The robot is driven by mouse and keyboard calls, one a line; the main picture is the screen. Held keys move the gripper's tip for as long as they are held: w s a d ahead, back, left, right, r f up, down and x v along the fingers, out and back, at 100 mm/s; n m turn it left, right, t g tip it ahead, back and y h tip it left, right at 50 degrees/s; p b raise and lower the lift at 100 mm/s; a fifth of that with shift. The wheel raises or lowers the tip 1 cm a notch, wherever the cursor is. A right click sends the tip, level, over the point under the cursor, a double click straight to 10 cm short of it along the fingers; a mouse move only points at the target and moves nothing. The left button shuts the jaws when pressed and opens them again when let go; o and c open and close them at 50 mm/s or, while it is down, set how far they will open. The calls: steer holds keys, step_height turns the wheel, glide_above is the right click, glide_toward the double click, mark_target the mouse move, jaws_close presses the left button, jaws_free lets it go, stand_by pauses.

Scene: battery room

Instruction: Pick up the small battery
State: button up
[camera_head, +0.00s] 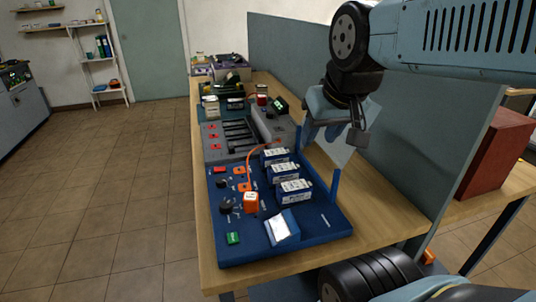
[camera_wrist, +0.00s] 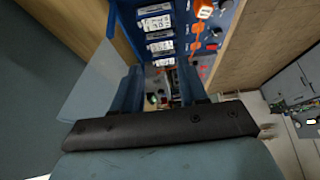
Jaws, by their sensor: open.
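Three white-topped, blue-sided battery-like blocks stand in a row on a blue board (camera_head: 235,250): far (camera_head: 275,156), middle (camera_head: 284,172) and near (camera_head: 294,190). They look alike in size, so I cannot tell which is the small battery. Similar white labelled blocks (camera_wrist: 158,24) show at the top of the wrist view. My gripper (camera_head: 322,128) hangs above and behind the far block, over the right side of the bench. In the wrist view my gripper (camera_wrist: 160,88) has its two blue fingers apart, with nothing held between them.
The board also bears an orange connector (camera_head: 251,202) with a cable, a white-topped tilted block (camera_head: 282,228), a green block (camera_head: 233,238) and an upright blue post (camera_head: 335,186). Grey equipment (camera_head: 222,150) stands behind. A grey-green partition (camera_head: 400,150) runs along the bench's right side.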

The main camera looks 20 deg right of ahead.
steer(key=shift+o, duration=1.4)
steer(key=shift+w, duration=0.1)
steer(key=shift+o, duration=0.8)
steer(key=shift+w+n, duration=0.3)
steer(key=shift+o, duration=0.9)
steer(key=w+a+f+n+g+h, duration=0.1)
steer(key=w+f+n+g+h, duration=0.2)
steer(key=w, duration=0.6)
steer(key=shift+w+n+g, duration=0.35)
steer(key=shift+n+g, duration=0.55)
steer(key=shift+n, duration=0.3)
steer(key=n+h, duration=1)
steer(key=n, duration=0.2)
glide_toward(272, 152)
steer(key=shift+g+h, duration=0.3)
steer(key=shift+g, duration=0.1)
steer(key=d, duration=0.1)
steer(key=d+f, duration=0.2)
steer(key=shift+w+d+f, duration=0.1)
steer(key=shift+w+d, duration=0.2)
steer(key=shift+w, duration=0.1)
steer(key=shift+x, duration=2.75)
